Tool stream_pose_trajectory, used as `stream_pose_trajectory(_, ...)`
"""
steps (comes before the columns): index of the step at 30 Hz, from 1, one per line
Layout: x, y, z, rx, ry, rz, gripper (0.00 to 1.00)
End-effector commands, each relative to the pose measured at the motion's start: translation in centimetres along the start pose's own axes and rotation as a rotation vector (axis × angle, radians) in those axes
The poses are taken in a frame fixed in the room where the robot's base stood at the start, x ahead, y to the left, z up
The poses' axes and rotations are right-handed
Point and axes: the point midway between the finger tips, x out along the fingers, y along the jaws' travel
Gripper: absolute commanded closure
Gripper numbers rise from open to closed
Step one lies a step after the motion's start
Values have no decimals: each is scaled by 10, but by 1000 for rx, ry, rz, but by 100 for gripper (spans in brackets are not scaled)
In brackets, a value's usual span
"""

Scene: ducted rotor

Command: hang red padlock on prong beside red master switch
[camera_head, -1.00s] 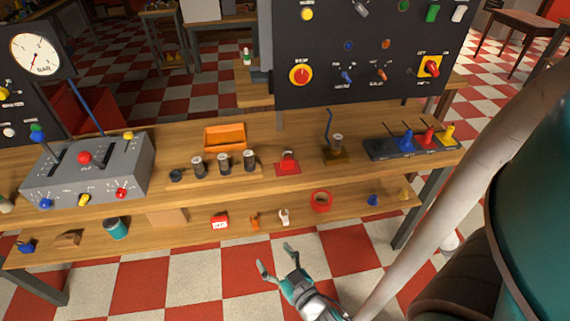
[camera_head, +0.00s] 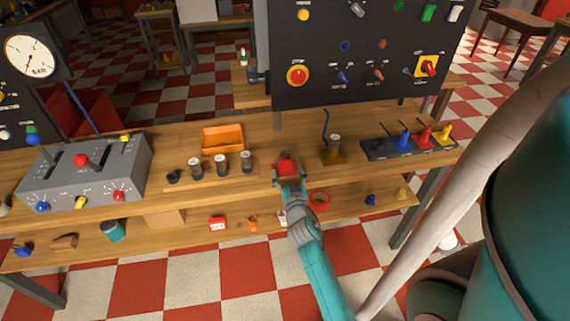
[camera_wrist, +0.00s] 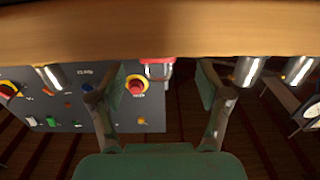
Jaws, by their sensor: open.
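The red padlock (camera_head: 286,163) sits on a small red pad near the front edge of the tabletop. In the wrist view, which is upside down, the red padlock (camera_wrist: 157,68) appears between my fingers, its shackle showing grey. My gripper (camera_head: 288,176) is at the table's front edge, around or just before the padlock. In the wrist view my gripper (camera_wrist: 161,82) is open, with gaps beside the padlock. The red master switch (camera_head: 428,66) is on a yellow plate at the panel's right. A small prong (camera_head: 408,72) shows just left of it.
The dark panel (camera_head: 365,90) stands behind the table, with a red knob on a yellow ring (camera_head: 297,75). An orange tray (camera_head: 222,138) and several dark cylinders are to the left. A post with a blue hook (camera_head: 326,125) stands to the right. Small items lie on the lower shelf.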

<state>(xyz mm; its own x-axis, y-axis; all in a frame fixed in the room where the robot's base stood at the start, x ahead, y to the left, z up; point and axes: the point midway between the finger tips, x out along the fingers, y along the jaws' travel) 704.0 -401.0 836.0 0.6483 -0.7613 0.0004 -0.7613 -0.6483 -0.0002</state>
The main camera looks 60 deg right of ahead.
Motion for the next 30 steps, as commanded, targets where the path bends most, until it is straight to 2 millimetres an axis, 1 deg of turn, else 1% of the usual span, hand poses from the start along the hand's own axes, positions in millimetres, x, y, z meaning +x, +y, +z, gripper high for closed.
stream_pose_trajectory(1,6,0,0,0,1,0,23)
stream_pose_trajectory(8,19,0,-2,2,0,0,23)
stream_pose_trajectory(15,50,4,-7,0,1,0,23)
stream_pose_trajectory(18,60,3,-6,1,0,-1,23)
stream_pose_trajectory(21,64,3,-6,0,0,-1,23)
stream_pose_trajectory(28,65,3,-6,0,-1,-1,23)
stream_pose_trajectory(29,64,3,-6,0,-1,-1,30)
stream_pose_trajectory(30,64,3,-6,0,-1,-1,40)
